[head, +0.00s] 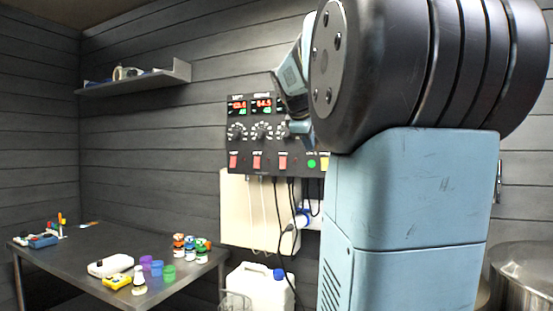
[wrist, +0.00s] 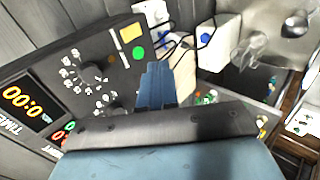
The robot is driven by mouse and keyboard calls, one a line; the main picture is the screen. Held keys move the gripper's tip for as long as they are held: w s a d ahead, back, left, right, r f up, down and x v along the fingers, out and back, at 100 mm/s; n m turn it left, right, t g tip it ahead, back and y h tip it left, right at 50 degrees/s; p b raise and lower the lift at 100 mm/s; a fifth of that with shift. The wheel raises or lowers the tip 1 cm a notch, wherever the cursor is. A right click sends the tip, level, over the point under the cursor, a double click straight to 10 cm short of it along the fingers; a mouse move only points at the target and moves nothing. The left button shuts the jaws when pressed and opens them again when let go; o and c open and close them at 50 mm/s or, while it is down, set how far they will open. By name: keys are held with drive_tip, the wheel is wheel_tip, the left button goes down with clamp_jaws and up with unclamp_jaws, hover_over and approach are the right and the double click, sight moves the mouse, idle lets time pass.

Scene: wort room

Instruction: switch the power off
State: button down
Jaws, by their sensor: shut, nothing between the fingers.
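A dark control panel (head: 246,146) hangs on the far wall in the head view. It carries lit displays, a row of knobs and red rocker switches (head: 257,161) along its lower part. A round green light (head: 311,163) is at its lower right, beside a partly hidden yellow patch. My arm hides the panel's right side. In the wrist view, the panel (wrist: 100,62) is tilted, with the green light (wrist: 138,53) and the yellow patch (wrist: 131,32). My gripper (wrist: 157,85) is shut and empty, in front of the panel; contact cannot be told. The switch positions are unclear.
Cables and a pale box (head: 240,200) hang below the panel. A white canister (head: 262,289) stands under it. A metal table (head: 85,270) at left holds small jars and coloured items. A wall shelf (head: 135,82) is at upper left. A steel vessel (head: 525,275) stands at right.

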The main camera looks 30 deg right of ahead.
drive_tip(key=shift+w+d+r, duration=0.1)
drive_tip(key=shift+d+r, duration=0.5)
drive_tip(key=shift+d, duration=0.3)
drive_tip(key=shift+f, duration=0.1)
drive_tip(key=w+d+f, duration=0.6)
drive_tip(key=d, duration=0.3)
drive_tip(key=shift+w+d, duration=0.15)
drive_tip(key=shift+d, duration=0.2)
drive_tip(key=shift+w+d+r, duration=0.1)
drive_tip(key=shift+d, duration=0.1)
drive_tip(key=shift+r, duration=0.1)
